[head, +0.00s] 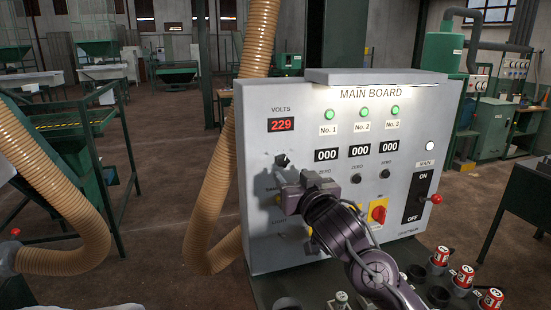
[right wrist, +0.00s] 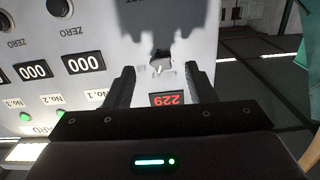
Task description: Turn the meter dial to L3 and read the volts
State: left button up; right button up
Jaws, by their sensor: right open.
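The grey main board (head: 255,240) stands upright ahead of me. Its red volts display (head: 281,125) reads 229; it shows upside down in the right wrist view (right wrist: 167,99). The meter dial (head: 282,160) is below the display, partly hidden by my right gripper (head: 284,180) in the head view. In the right wrist view the dial (right wrist: 161,64) shows with a pale pointer. The right gripper's open fingers (right wrist: 165,80) point at the board, one to each side of the dial's line, with nothing held. Dial position labels are not readable. My left gripper is not in view.
The board carries green lamps (head: 363,113), black 000 counters (head: 358,150), a red-and-yellow switch (head: 378,212) and a red-knobbed main lever (head: 436,198). A ribbed tan hose (head: 222,170) hangs close to the board's left edge. Red cans (head: 463,277) stand at lower right.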

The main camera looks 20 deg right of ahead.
aim_at(284, 162)
jog(key=w, duration=0.1)
jog(key=w+r+p, duration=0.1)
jog(key=w+p, duration=0.1)
jog(key=shift+w+r, duration=0.15)
jog(key=shift+r, duration=0.2)
jog(key=shift+w+a+f+p, duration=0.15)
jog(key=shift+w+p, duration=0.1)
jog(key=shift+w, duration=0.4)
jog(key=shift+w+f+p, duration=0.15)
jog(key=shift+w+p, duration=0.1)
jog(key=shift+w, duration=0.45)
jog(key=c, duration=0.9)
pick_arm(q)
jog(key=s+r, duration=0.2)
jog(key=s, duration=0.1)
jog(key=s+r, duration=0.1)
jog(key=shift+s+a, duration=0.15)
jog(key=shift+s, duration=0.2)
pick_arm(e)
jog(key=shift+c, duration=0.4)
